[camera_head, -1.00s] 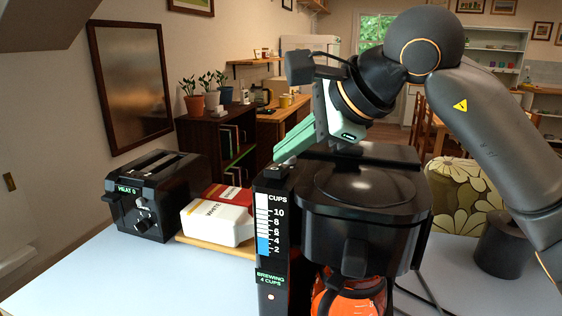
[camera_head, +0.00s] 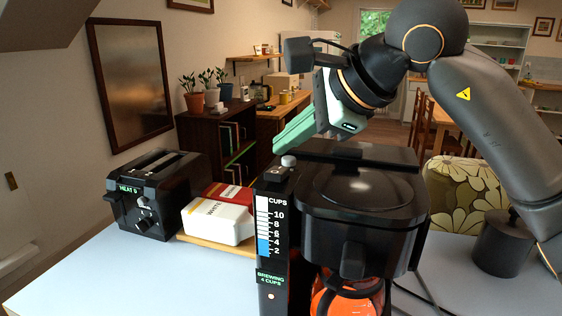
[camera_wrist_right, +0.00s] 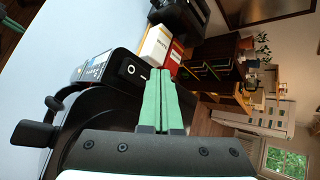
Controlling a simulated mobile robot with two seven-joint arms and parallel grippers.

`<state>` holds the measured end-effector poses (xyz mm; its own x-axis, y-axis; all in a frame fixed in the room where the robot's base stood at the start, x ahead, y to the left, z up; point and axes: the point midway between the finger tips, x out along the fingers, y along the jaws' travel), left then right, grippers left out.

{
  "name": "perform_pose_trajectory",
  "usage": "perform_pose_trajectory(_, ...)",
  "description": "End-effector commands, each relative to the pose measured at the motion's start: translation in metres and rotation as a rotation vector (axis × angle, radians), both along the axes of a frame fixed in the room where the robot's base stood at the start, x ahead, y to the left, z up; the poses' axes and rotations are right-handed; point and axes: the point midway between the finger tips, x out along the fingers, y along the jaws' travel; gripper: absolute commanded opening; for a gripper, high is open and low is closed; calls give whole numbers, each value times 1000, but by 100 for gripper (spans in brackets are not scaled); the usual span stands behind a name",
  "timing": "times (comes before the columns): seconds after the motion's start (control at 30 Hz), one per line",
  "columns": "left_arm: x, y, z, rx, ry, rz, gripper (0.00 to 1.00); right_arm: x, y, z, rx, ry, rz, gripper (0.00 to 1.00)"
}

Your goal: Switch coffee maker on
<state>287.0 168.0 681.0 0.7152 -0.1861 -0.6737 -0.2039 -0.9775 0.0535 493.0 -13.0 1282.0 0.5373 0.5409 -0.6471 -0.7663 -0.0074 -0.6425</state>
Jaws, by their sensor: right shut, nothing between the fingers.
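The black coffee maker (camera_head: 360,215) stands on the pale table in the head view. Its front panel shows a cups scale and a green display (camera_head: 270,279) reading "BREWING 4 CUPS", with a small lit spot below. An orange-lit carafe (camera_head: 350,300) sits under the brewer. A rocker switch (camera_wrist_right: 131,70) shows on top of the panel column in the wrist view; a grey knob (camera_head: 288,161) is on that column's top in the head view. My right gripper (camera_head: 276,147), with green fingers, is shut and empty, its tips just above and apart from the column top.
A black toaster (camera_head: 155,195) with a "HEAT" display stands at the left. White and red bread packages (camera_head: 218,222) lie on a wooden board next to the coffee maker. A floral chair (camera_head: 465,195) is behind at the right. The table's front left is clear.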

Motion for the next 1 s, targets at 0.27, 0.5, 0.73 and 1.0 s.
perform_pose_trajectory(0.27, 0, 0, 22, 0, 0, 0, 0, -4, 1, 28, 0, -1, 0, 0)
perform_pose_trajectory(0.5, 0, 0, 37, 0, 0, 0, 0, -8, 3, 48, -1, -1, 1, 0)
perform_pose_trajectory(0.73, 0, 0, 36, 0, 0, 0, 0, -8, 3, 48, 0, 0, 0, 0)
perform_pose_trajectory(1.0, 1, 0, 37, 0, -4, 1, 0, -8, 3, 48, -1, -1, 1, 0)
